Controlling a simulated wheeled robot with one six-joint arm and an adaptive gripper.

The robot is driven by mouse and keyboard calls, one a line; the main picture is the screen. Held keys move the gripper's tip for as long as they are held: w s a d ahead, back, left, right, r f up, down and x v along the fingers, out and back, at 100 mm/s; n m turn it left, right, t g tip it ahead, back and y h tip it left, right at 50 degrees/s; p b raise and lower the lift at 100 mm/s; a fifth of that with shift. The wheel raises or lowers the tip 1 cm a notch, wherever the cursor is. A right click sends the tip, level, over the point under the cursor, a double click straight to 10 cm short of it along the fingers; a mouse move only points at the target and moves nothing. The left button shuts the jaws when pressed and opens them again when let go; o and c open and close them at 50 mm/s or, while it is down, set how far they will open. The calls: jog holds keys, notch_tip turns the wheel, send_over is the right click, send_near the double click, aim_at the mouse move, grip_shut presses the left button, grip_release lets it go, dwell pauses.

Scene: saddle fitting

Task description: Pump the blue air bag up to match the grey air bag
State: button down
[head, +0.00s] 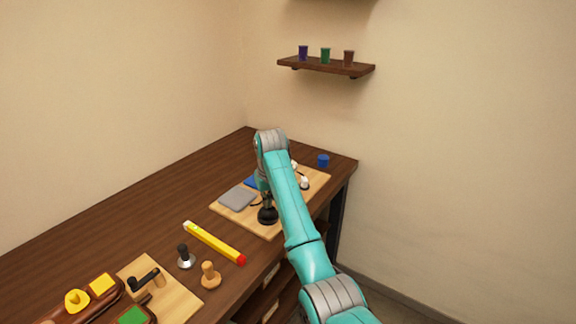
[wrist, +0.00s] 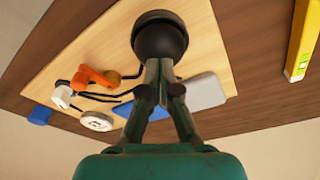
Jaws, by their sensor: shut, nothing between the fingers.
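The grey air bag (head: 238,198) lies flat on a light wooden board (head: 252,220); it also shows in the wrist view (wrist: 205,92). The blue air bag (head: 250,181) lies beside it, mostly hidden behind my arm; in the wrist view (wrist: 135,108) my fingers cover part of it. I cannot judge their thicknesses. A black round pump bulb (head: 267,215) stands at the board's near edge; it also shows in the wrist view (wrist: 160,38). My gripper (wrist: 158,66) is shut and empty, its tips right at the bulb. I cannot tell if they touch it.
An orange lever (wrist: 95,77), black tubes and a white round gauge (wrist: 97,122) are on the board. A yellow bar (head: 215,242), a dark-handled tool (head: 186,256) and a wooden knob (head: 210,275) lie left. The table's back left is clear.

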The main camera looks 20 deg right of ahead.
jog(key=shift+f, duration=0.7)
jog(key=shift+r, duration=1.85)
jog(key=shift+f, duration=0.15)
jog(key=shift+f, duration=1.7)
jog(key=shift+r, duration=1.85)
jog(key=shift+r, duration=0.1)
